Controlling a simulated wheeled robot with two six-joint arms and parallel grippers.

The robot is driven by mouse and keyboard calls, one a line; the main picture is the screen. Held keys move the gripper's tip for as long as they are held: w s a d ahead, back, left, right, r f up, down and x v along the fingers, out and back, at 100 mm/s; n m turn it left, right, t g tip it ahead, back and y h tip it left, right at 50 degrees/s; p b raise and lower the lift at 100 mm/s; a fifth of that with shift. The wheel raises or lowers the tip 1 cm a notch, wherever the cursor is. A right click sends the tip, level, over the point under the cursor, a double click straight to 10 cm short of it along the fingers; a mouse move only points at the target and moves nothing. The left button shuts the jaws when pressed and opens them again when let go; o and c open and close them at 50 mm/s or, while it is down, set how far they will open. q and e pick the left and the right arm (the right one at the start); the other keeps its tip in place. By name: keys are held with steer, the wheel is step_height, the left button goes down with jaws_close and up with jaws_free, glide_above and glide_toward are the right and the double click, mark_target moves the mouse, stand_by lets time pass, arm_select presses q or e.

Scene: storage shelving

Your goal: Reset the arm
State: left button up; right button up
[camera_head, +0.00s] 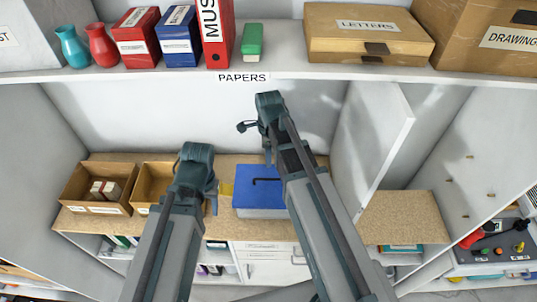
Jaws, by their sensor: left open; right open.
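My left arm comes up from the bottom, and its dark teal end with the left gripper (196,174) is over the wooden worktop (230,160), in front of the cardboard boxes. My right arm reaches further and higher; its end with the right gripper (267,116) is in front of the back wall, just below the upper shelf (285,74). Both grippers are open. I see nothing held in either one, though the arm links hide much of their fingers.
On the worktop stand open cardboard boxes (97,208) and a blue lidded box (258,205), partly behind my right arm. A white upright panel (378,140) stands to the right. Above, the shelf holds vases, binders, a green box (252,40) and a LETTERS box (367,42).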

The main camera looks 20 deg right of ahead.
steer(key=s+n, duration=0.9)
steer(key=n, duration=1.2)
steer(key=s+a+f+n+b, duration=0.1)
steer(key=a+f+b, duration=0.2)
steer(key=f+b, duration=0.3)
steer(key=s+a+f+n+b, duration=0.1)
steer(key=s+a+f+b, duration=0.1)
steer(key=f+b, duration=0.5)
steer(key=s+a+f+n+h+b, duration=0.1)
steer(key=a+f+b, duration=0.3)
steer(key=f+b, duration=0.3)
steer(key=shift+s+a+f+n, duration=0.2)
steer(key=shift+s+a+n, duration=0.2)
steer(key=shift+s+a+f+b, duration=0.25)
steer(key=shift+f+b, duration=0.2)
steer(key=shift+b, duration=0.25)
steer(key=shift+a, duration=0.1)
